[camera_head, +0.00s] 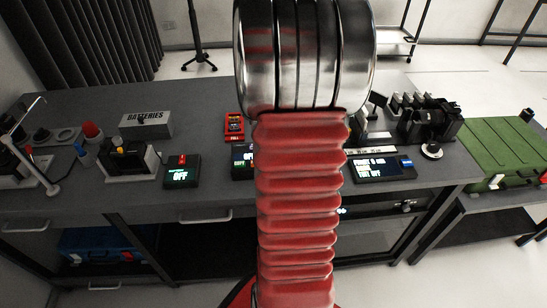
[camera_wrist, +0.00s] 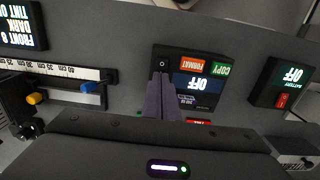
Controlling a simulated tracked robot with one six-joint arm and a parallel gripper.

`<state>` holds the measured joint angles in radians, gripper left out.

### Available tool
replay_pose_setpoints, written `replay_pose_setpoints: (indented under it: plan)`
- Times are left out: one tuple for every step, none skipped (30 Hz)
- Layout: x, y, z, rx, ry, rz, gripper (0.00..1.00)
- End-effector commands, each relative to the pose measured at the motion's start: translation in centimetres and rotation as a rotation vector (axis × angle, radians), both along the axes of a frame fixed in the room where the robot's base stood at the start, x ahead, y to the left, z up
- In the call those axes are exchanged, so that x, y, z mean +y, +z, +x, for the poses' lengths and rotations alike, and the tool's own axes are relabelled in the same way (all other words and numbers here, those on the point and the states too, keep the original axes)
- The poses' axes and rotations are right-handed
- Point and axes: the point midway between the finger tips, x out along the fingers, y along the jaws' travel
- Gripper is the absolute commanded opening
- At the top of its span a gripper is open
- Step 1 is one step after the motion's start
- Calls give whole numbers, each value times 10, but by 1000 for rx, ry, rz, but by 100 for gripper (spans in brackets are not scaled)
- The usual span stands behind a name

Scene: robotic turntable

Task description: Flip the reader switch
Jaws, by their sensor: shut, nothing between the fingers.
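The reader is a dark box (camera_wrist: 214,65) in the wrist view, with an orange FORMAT button, a green COPY button and a screen reading OFF, upside down. Its small black switch (camera_wrist: 162,65) is at the box's left side. My gripper (camera_wrist: 161,78) is shut and empty, its fingertips right by the lower end of the switch; I cannot tell whether they touch. The fingers hide part of the reader. In the head view, only the left edge of the reader (camera_head: 240,158) shows beside my arm, which hides the gripper.
A battery box (camera_wrist: 292,83) with a red switch and an OFF screen is to the right; in the head view it is left of the arm (camera_head: 182,172). A ruler slider (camera_wrist: 60,70) with yellow and blue knobs and another screen (camera_wrist: 22,24) are left in the wrist view.

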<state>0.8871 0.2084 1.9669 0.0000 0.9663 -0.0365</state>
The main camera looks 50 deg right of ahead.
Motion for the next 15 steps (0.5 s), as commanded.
replay_pose_setpoints:
  plan:
    - [0, -1, 0, 0, 0, 0, 0]
    - [0, -1, 0, 1, 0, 1, 0]
    - [0, -1, 0, 1, 0, 1, 0]
    - [0, -2, 0, 1, 0, 1, 0]
    - [0, -2, 0, 1, 0, 1, 0]
    - [0, -2, 0, 1, 0, 1, 0]
    - [0, -3, 0, 1, 0, 1, 0]
    - [0, -3, 0, 1, 0, 1, 0]
    - [0, -4, 0, 1, 0, 1, 0]
    - [0, -4, 0, 1, 0, 1, 0]
    - [0, -4, 0, 1, 0, 1, 0]
    - [0, -5, 0, 1, 0, 1, 0]
    - [0, -5, 0, 1, 0, 1, 0]
    - [0, -5, 0, 1, 0, 1, 0]
    - [0, -6, 0, 1, 0, 1, 0]
